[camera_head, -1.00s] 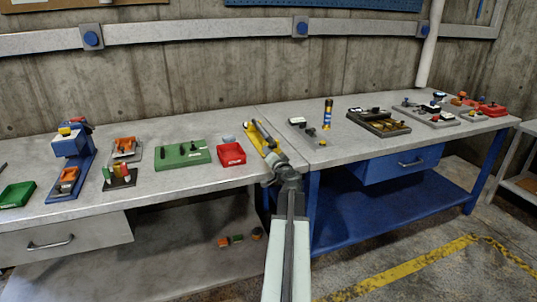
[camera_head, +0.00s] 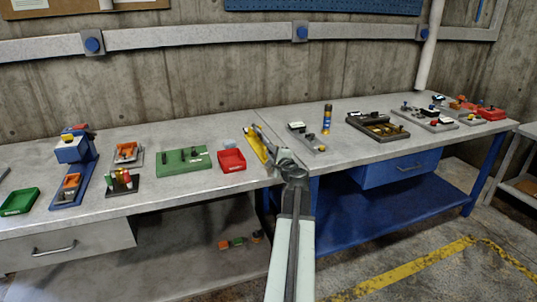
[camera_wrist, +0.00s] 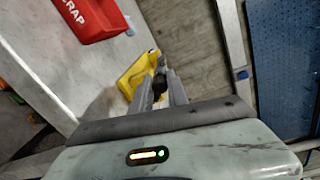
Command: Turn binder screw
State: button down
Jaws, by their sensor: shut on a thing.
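The yellow binder (camera_head: 258,144) lies at the front right end of the left grey bench, near the seam between the benches. It also shows in the wrist view (camera_wrist: 134,74), beyond my fingers. A dark round knob, which looks like the binder screw (camera_wrist: 159,83), sits between my fingertips. My gripper (camera_wrist: 158,79) is shut on this knob. In the head view my gripper (camera_head: 275,160) reaches the binder from the front, and my wrist hides the contact.
A red scrap tray (camera_head: 232,160) stands just left of the binder. A green block (camera_head: 184,161) is farther left. A blue-yellow bottle (camera_head: 327,119) and a grey fixture stand to the right. The concrete wall is behind.

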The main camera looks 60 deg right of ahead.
jog(key=m, duration=0.2)
jog(key=d+r+m, duration=0.1)
jog(key=m, duration=0.1)
jog(key=shift+s+t, duration=0.3)
jog(key=shift+s+d+r+m, duration=0.1)
jog(key=shift+s+d+m, duration=0.1)
jog(key=shift+m, duration=0.65)
jog(key=shift+s+d+f+m, duration=0.1)
jog(key=shift+d+m, duration=0.15)
jog(key=shift+m, duration=0.65)
jog(key=shift+s+d+r+m, duration=0.1)
jog(key=shift+s+d+m, duration=0.1)
jog(key=shift+m, duration=0.65)
jog(key=c, duration=1.3)
grip_release()
jog(key=shift+w+d, duration=0.15)
